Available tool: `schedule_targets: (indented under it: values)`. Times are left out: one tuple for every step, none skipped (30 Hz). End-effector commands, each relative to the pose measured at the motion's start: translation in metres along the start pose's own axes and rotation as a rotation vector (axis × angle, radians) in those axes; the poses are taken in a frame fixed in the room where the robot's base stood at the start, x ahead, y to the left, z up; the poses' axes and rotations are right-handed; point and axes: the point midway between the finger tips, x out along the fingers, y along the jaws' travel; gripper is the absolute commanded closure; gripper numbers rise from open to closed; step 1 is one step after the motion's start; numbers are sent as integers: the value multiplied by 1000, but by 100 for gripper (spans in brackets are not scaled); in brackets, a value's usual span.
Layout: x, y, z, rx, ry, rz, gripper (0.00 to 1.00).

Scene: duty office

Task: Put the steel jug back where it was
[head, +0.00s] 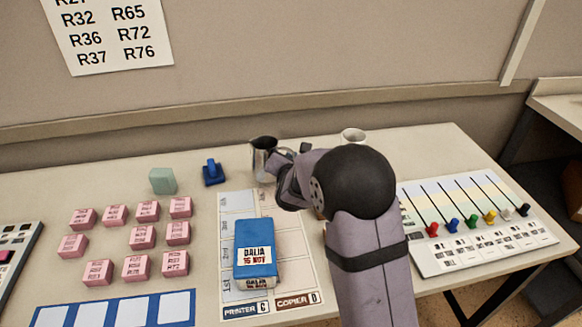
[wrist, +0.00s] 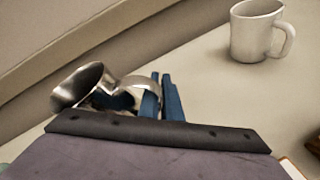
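The steel jug (head: 263,158) is at the back of the table, upright as far as I can see, partly hidden behind my gripper. In the wrist view the shiny jug (wrist: 82,86) shows its open mouth at the left, with its curved handle reaching toward my blue fingers. My gripper (wrist: 166,97) has its fingers close together at the handle and appears shut on it. In the head view, my gripper (head: 285,160) is just right of the jug. I cannot tell whether the jug's base touches the table.
A white mug (head: 352,136) stands behind my arm, to the jug's right. A blue stamp-like object (head: 213,173) and a green block (head: 162,181) are left. A labelled sheet (head: 228,206) bears a blue pack (head: 256,240). Pink blocks (head: 142,237) lie left; a slider panel (head: 478,262) right.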

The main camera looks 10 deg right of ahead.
Motion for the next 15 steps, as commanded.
schedule_targets:
  values:
    - [0, 1, 1, 1, -3, 1, 100]
    - [0, 1, 1, 1, -3, 1, 100]
    - [0, 0, 0, 1, -2, 1, 100]
    - [1, -1, -1, 1, -2, 1, 100]
    - [2, -2, -3, 0, -1, 0, 100]
    - [3, -4, -6, 1, -2, 0, 100]
    - [4, -6, -9, 1, -1, 0, 100]
    - [5, -7, -13, 0, 1, 0, 100]
    - [7, -10, -16, -1, 0, 0, 100]
    - [8, -11, -19, 0, -1, -1, 100]
    - [10, -13, -22, 1, 0, -1, 100]
    - [11, -14, -24, 0, -1, 0, 100]
    - [12, -15, -26, 0, -2, 1, 100]
    - [12, -16, -27, 0, -2, 1, 100]
    - [13, -17, -28, 0, -3, 2, 100]
